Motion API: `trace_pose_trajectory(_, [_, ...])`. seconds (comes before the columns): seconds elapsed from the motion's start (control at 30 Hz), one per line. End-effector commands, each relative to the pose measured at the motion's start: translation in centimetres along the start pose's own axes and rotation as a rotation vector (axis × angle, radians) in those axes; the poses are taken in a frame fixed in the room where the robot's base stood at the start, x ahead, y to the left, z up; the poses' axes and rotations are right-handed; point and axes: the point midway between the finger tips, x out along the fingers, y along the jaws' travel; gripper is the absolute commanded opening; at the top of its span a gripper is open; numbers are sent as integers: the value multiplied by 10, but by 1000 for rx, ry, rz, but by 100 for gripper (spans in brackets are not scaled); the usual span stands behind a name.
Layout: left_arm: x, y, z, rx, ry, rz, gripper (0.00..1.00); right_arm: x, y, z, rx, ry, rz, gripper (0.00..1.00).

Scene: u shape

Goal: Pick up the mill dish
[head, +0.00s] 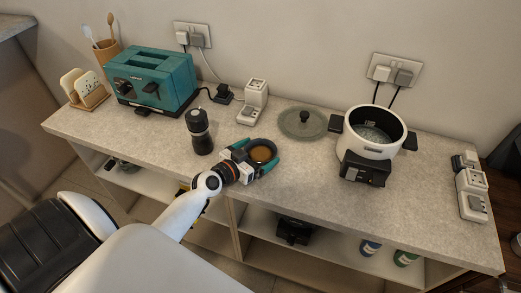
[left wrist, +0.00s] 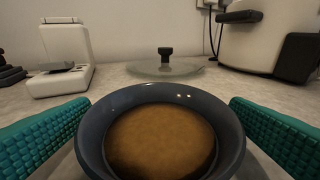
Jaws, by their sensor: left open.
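The mill dish (head: 262,154) is a small dark round bowl with brown contents, standing on the counter just right of the black pepper mill (head: 199,132). In the left wrist view the dish (left wrist: 160,94) fills the lower middle, with its dark rim and brown contents facing up. My left gripper (head: 261,152) is open, with its teal fingers on either side of the dish. In the left wrist view a narrow gap shows at the right finger, and the left finger is close to the rim; contact is unclear. The dish's underside is hidden. My right gripper is not in view.
Behind the dish are a glass lid (head: 303,123) with a black knob and a small white device (head: 253,103). A white pot (head: 371,134) stands to the right and a teal toaster (head: 152,80) to the left. The counter's front right (head: 400,215) is clear.

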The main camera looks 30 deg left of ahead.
Motion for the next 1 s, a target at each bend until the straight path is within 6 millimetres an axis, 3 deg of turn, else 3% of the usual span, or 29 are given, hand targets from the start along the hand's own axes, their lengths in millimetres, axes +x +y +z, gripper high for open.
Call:
trace_pose_trajectory(0.13, [15, 0, 0, 0, 0, 0, 100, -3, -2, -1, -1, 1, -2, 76])
trace_pose_trajectory(0.37, [16, 0, -1, 1, 1, 0, 100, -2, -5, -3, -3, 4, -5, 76])
trace_pose_trajectory(0.6, [16, 0, -1, 1, 1, 0, 64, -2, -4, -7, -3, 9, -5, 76])
trace_pose_trajectory(0.87, [15, 0, 2, 3, -1, 0, 62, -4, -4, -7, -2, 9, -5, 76])
trace_pose_trajectory(1.0, [12, 0, 22, 3, -4, 0, 62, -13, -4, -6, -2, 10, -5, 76])
